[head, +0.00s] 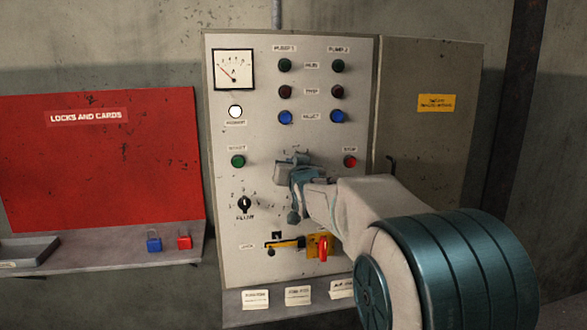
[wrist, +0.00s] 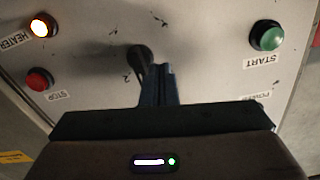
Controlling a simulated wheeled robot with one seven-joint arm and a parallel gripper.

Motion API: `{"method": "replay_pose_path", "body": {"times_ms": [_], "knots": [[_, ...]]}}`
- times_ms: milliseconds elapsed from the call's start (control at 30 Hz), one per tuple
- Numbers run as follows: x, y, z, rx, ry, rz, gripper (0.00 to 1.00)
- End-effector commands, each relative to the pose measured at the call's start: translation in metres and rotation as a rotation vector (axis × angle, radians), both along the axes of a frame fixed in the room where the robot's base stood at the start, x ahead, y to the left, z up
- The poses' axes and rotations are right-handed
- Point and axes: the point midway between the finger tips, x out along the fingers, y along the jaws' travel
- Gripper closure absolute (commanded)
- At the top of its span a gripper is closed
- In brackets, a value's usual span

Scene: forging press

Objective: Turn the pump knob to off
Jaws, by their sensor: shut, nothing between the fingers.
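In the wrist view, a black knob (wrist: 140,58) sits on the grey panel face with a "2" mark beside it. It looks like the pump knob, but its name label is not visible. My gripper (wrist: 160,70) is shut and empty, its fingertips close to the knob and overlapping its edge in the picture. I cannot tell whether they touch. In the head view my gripper (head: 297,176) is in front of the middle of the control panel (head: 225,265) and hides this knob. Which way the knob points is hard to tell.
Near the gripper are a green start button (wrist: 267,36), a red stop button (wrist: 39,79) and a lit heater lamp (wrist: 41,26). Another black knob (head: 244,204) sits lower left. A red-handled switch (head: 323,248) is below. A red board (head: 100,155) stands left.

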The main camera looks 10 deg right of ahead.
Motion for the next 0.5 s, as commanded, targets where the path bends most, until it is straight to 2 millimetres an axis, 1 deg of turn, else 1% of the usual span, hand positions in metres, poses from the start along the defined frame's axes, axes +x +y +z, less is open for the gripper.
{"method": "replay_pose_path", "body": {"times_ms": [167,500], "knots": [[-0.013,0.000,-0.001,0.001,-0.002,0.001,1.00],[-0.047,0.001,-0.002,0.000,-0.002,0.001,1.00]]}}
